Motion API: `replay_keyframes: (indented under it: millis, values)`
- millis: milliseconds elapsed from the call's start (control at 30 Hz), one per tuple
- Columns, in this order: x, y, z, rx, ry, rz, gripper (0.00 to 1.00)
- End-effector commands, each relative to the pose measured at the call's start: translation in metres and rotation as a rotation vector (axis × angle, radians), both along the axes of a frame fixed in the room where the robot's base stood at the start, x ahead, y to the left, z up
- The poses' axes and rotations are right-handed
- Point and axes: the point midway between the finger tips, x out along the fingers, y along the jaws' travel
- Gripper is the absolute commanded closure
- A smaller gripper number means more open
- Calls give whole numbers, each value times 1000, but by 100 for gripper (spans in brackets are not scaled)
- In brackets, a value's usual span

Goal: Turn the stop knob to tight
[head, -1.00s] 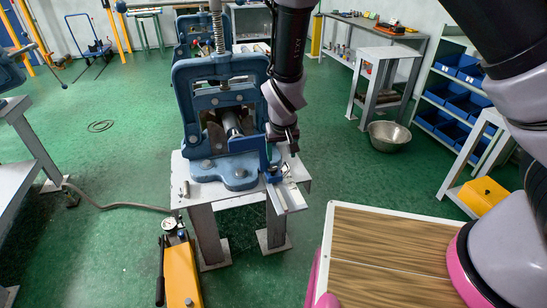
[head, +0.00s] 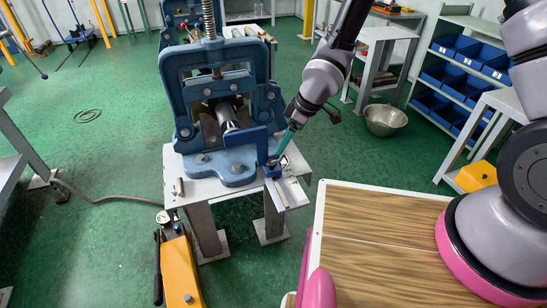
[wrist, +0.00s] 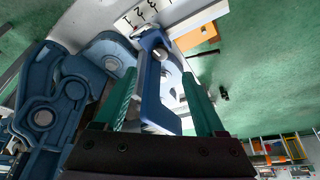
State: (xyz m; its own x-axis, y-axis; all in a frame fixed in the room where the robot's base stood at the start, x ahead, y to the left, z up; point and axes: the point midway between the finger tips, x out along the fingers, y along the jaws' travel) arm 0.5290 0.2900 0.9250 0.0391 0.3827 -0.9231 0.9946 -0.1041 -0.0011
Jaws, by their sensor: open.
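A blue stop bracket (head: 251,143) stands on a pale rail (head: 290,192) at the vise's right front corner. In the wrist view the bracket (wrist: 152,105) lies between my fingers, with a round grey knob (wrist: 160,54) near its top end, just beyond the fingertips. The knob also shows small and partly hidden in the head view (head: 272,163). My gripper (head: 280,150) comes down at a slant from the upper right. Its teal fingers (wrist: 164,76) are open, one on each side of the bracket, with nothing held. I cannot tell whether they touch it.
The blue pipe vise (head: 218,110) with a grey pipe (head: 227,117) stands on a metal table (head: 203,193). A yellow hand pump (head: 180,268) is in front. A wood-topped surface (head: 375,240) is at lower right. A metal bowl (head: 385,119) sits on the floor.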

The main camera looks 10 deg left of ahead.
Motion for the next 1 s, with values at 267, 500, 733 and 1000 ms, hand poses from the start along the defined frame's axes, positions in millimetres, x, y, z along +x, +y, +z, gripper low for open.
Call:
replay_keyframes:
  millis: [267,500,733,1000]
  values:
    - [1,20,-52,-4,2,2,28]
    - [3,32,-78,-2,0,0,28]
    - [4,34,-83,-3,0,-1,28]
    - [4,34,-83,-2,0,-2,78]
